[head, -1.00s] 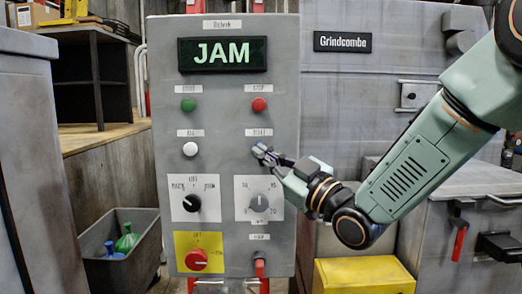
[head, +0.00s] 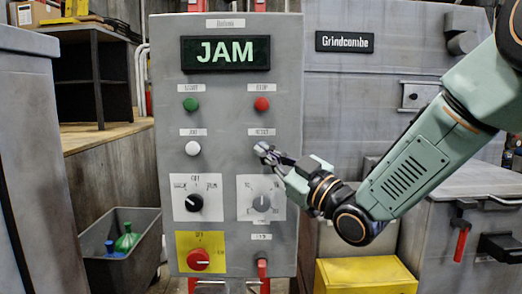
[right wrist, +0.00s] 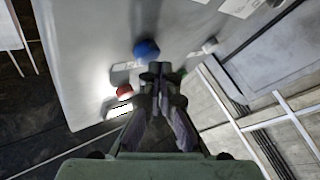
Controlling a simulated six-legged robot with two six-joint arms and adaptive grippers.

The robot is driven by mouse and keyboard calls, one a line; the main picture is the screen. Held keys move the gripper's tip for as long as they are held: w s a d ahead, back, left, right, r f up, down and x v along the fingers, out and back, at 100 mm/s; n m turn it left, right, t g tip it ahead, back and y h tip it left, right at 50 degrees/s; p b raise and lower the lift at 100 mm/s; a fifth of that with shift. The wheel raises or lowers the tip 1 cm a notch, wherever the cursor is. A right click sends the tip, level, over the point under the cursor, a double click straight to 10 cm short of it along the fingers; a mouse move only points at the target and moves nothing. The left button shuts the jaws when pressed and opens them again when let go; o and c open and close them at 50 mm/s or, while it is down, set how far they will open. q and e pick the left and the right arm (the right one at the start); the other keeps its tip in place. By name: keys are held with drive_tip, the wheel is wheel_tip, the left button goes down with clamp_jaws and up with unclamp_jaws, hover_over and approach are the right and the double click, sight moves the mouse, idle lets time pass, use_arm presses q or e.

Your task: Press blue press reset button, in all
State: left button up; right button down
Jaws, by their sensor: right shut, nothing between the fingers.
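The grey control panel (head: 226,130) stands upright and its display (head: 225,54) reads JAM in green. My right gripper (head: 264,150) is shut and empty, its fingertips in front of the RESET label's spot on the panel's right column. The blue reset button (right wrist: 147,49) shows in the right wrist view, just beyond and slightly left of the shut fingertips (right wrist: 160,68). I cannot tell whether they touch it. In the head view the fingers hide the button. My left gripper is not in view.
Near the reset spot are the green start button (head: 190,104), red stop button (head: 262,104), white button (head: 193,148), black knob (head: 194,203) and grey knob (head: 262,203). A red knob (head: 198,259) on a yellow plate sits below. A yellow box (head: 366,276) stands at lower right.

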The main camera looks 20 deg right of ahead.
drive_tip(key=shift+d, duration=0.15)
drive_tip(key=shift+w, duration=0.25)
idle(0.5)
drive_tip(key=shift+w+d, duration=0.1)
drive_tip(key=shift+w, duration=0.1)
drive_tip(key=shift+s, duration=0.15)
idle(0.4)
drive_tip(key=shift+s+a+b, duration=0.35)
drive_tip(key=shift+s+a, duration=0.15)
drive_tip(key=shift+s, duration=0.15)
drive_tip(key=shift+s+a+b, duration=0.1)
drive_tip(key=shift+s+a, duration=0.1)
drive_tip(key=shift+s, duration=0.6)
drive_tip(key=shift+s+a+b, duration=0.15)
drive_tip(key=shift+s+a, duration=0.1)
drive_tip(key=shift+s, duration=0.5)
drive_tip(key=shift+s+a+b, duration=0.1)
drive_tip(key=shift+s+a, duration=0.1)
drive_tip(key=shift+s, duration=0.6)
